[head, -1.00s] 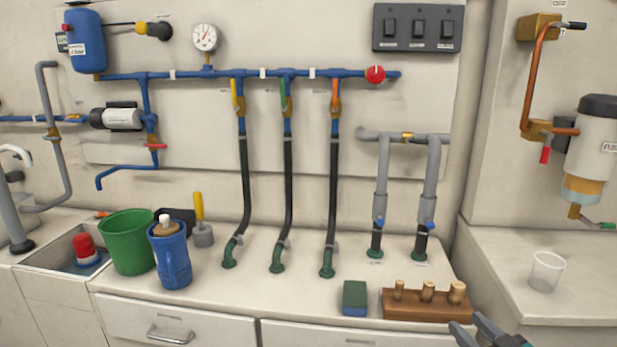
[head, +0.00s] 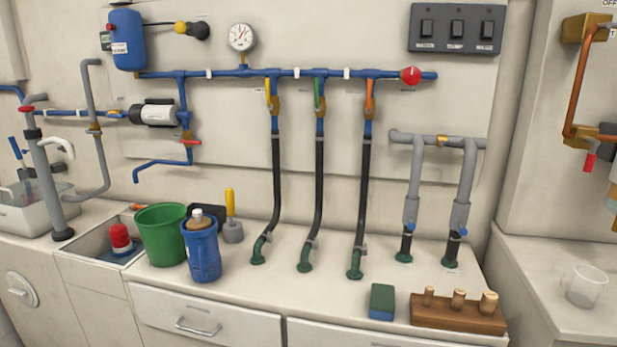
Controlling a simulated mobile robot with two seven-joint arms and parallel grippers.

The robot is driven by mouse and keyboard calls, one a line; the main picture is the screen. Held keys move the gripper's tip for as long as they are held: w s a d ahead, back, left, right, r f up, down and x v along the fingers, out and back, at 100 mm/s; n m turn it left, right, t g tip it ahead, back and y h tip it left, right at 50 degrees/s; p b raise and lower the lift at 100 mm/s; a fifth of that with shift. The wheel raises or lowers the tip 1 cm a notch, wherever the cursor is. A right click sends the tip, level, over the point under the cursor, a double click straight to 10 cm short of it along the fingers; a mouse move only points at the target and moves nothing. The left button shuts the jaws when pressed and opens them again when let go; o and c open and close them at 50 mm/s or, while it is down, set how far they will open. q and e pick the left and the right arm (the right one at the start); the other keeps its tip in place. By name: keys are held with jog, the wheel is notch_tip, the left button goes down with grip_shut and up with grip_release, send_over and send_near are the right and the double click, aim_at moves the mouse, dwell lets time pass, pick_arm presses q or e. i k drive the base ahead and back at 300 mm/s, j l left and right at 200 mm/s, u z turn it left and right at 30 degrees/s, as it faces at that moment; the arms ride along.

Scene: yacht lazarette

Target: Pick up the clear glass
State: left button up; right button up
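The clear glass (head: 586,287) is a see-through tumbler standing on the right-hand counter, near the right edge of the head view. It looks empty, and nothing touches it. Neither of my grippers shows in the head view now, so their state is hidden.
A wooden block with upright plugs (head: 458,313) and a green-blue sponge (head: 382,301) sit on the main counter, left of the glass. A green bucket (head: 162,236) and blue jug (head: 201,251) stand near the sink (head: 92,245). Hoses (head: 363,190) rise along the wall. Counter around the glass is clear.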

aim_at(587, 283)
jog(key=z, duration=1.5)
